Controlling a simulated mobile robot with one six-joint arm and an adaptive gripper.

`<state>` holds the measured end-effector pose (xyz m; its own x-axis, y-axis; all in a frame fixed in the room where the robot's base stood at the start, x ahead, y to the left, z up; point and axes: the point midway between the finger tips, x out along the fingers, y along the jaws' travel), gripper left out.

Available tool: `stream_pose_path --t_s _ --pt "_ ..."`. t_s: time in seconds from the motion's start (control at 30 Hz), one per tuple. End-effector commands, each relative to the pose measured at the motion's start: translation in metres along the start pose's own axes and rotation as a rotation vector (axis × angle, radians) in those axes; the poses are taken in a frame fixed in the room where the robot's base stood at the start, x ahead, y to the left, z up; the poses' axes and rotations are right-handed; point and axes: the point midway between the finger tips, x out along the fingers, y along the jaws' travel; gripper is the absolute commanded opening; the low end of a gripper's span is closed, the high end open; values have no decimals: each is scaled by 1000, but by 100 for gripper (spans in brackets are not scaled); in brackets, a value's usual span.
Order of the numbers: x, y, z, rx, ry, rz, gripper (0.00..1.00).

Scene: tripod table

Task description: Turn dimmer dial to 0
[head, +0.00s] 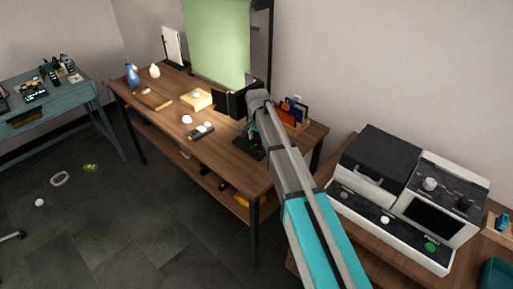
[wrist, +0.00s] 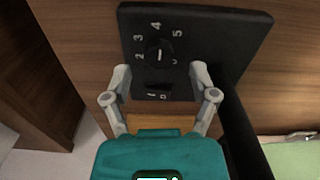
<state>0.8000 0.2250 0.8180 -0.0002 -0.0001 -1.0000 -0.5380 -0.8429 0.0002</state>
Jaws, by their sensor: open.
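The dimmer dial (wrist: 160,53) is a round black knob with a short pale pointer mark. It sits on a black panel (wrist: 225,40) printed with the numbers 2, 3, 4 and 5 around the dial. A small marked switch (wrist: 157,95) lies below the dial. In the wrist view my gripper (wrist: 160,71) is open, with one grey finger on each side of the dial's lower part and gaps between. I cannot tell how far the fingertips are from the panel. In the head view my gripper (head: 251,132) is over the table's right part, and my arm hides the dial.
The wooden table (head: 225,153) also bears a yellow box (head: 197,100), a handheld device (head: 201,131), a blue vase (head: 132,77) and an organizer (head: 293,115). A green screen (head: 215,45) stands at the back. A black-and-white machine (head: 400,195) stands at the right.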

Motion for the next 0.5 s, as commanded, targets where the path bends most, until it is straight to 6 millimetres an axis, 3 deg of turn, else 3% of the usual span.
stream_pose_path --t_s 0.2,0.5 --pt "18 0 0 0 0 0 75" --pt "26 0 0 1 0 0 75"
